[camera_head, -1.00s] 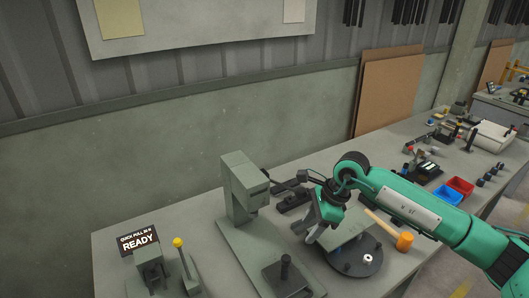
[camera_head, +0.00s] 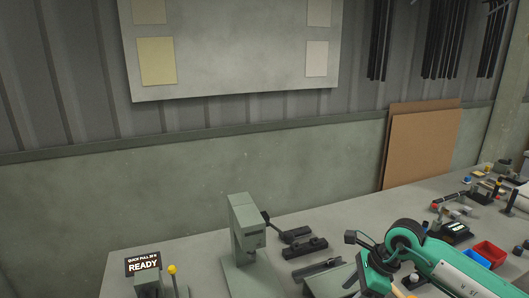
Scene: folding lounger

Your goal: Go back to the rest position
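My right arm, green, comes in from the lower right in the head view. Its gripper (camera_head: 375,280) hangs at the bottom edge, over the front of the bench, beside a grey plate (camera_head: 325,284). The fingertips are cut off or too small to read, so I cannot tell whether it is open or shut. No held object is visible. My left arm and gripper are not in view.
A grey upright press (camera_head: 246,225) stands on the workbench (camera_head: 205,250). Dark clamps (camera_head: 305,245) lie right of it. A READY sign (camera_head: 143,264) is at left. A wall is behind.

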